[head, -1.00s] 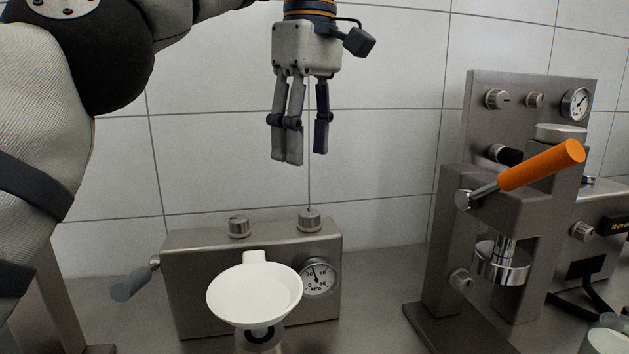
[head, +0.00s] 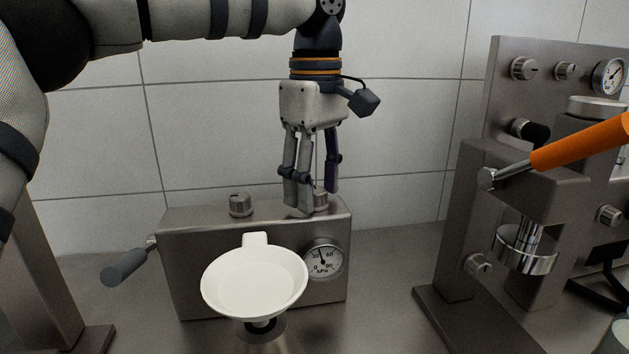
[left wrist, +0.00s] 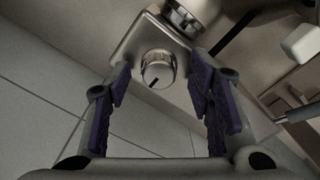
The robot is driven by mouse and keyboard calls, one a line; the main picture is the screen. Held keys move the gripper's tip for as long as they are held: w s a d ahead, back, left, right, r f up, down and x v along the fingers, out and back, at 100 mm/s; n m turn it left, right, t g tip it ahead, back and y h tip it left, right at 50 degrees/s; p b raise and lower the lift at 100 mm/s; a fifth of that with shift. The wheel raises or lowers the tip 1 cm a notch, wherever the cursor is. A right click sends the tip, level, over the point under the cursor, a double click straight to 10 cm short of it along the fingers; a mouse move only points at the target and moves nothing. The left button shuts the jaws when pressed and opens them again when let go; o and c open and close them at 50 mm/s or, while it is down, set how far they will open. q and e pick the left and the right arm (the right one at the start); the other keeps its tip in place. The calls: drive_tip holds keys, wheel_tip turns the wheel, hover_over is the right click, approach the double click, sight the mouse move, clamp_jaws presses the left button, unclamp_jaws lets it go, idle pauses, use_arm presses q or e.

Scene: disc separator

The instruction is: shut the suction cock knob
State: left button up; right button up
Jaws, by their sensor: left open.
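A grey metal box (head: 200,250) with a kPa gauge (head: 324,260) stands against the tiled wall. Two ribbed metal knobs sit on its top: a left knob (head: 240,205) and a right knob (head: 321,199), the right one partly hidden behind my fingers. No label shows which is the suction cock knob. My left gripper (head: 313,197) points down at the right knob, open and empty. In the left wrist view a knob (left wrist: 158,68) with a dark pointer line lies between and beyond the open fingers (left wrist: 160,85); I see no contact. My right gripper is out of view.
A white funnel dish (head: 255,284) stands in front of the box. A grey-handled lever (head: 128,266) sticks out at the box's left. A metal press (head: 500,190) with an orange lever (head: 585,143) stands at the right. The wall is close behind the box.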

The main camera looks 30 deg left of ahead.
use_arm(q)
drive_tip(key=shift+f, duration=0.1)
clamp_jaws()
drive_tip(key=shift+n, duration=0.3)
drive_tip(key=n, duration=1.2)
drive_tip(key=shift+n, duration=0.4)
drive_tip(key=n, duration=0.4)
drive_tip(key=shift+n, duration=0.4)
